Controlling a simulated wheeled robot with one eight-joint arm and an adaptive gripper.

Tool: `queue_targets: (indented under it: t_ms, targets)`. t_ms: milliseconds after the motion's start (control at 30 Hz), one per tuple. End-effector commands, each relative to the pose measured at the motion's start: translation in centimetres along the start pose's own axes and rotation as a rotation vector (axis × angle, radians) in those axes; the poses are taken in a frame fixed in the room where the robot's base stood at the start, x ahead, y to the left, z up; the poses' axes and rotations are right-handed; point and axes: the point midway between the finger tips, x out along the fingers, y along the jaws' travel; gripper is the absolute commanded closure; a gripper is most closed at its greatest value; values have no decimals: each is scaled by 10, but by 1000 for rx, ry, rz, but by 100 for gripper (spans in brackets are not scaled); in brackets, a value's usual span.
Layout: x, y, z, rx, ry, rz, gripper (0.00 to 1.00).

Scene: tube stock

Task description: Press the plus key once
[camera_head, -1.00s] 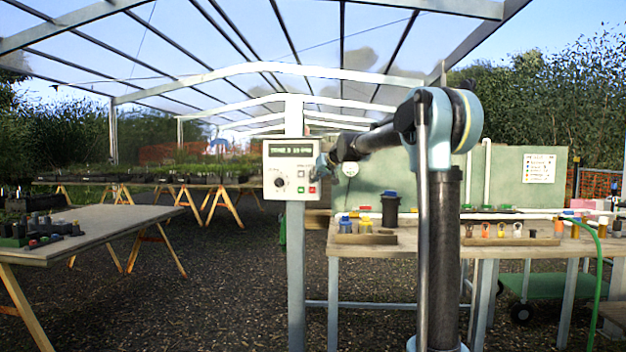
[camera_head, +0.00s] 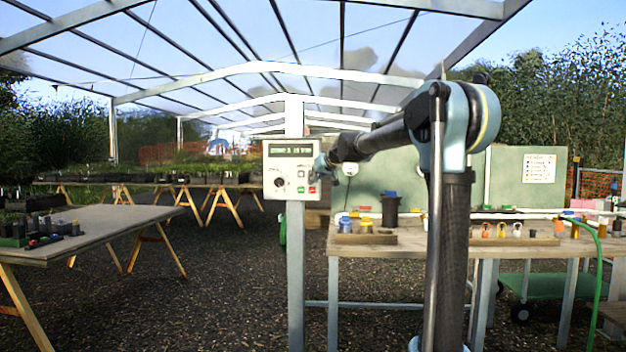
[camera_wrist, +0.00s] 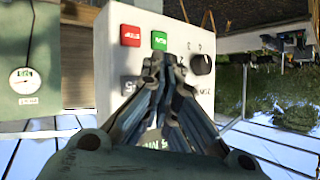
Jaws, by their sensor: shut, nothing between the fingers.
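A pale control box (camera_head: 290,170) is mounted on a grey post, with a green display (camera_head: 291,149) at its top. In the wrist view the box (camera_wrist: 203,45) appears upside down, with a red key (camera_wrist: 130,36), a green key (camera_wrist: 159,40) and a black knob (camera_wrist: 201,64). A dark key (camera_wrist: 130,85) shows partly beside my fingers; its label is not readable, so I cannot tell which key is plus. My gripper (camera_wrist: 166,62) is shut and empty, its tips close in front of the box face. In the head view my gripper (camera_head: 322,167) covers part of the box's right side; contact is unclear.
A workbench (camera_head: 400,243) with bottles and a black container (camera_head: 390,210) stands right of the post (camera_head: 296,270). A table (camera_head: 110,222) with small pots is at left. A green hose (camera_head: 599,265) hangs at right. Gravel floor lies open between.

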Motion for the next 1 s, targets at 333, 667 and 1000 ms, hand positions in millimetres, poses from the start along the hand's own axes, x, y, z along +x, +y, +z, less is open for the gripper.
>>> queue_targets:
  t_ms: [333,667,1000]
  targets:
    - [-17,-12,12,-1,0,-1,100]
    - [-17,-13,12,0,0,0,100]
    - [-22,-11,18,1,-8,3,100]
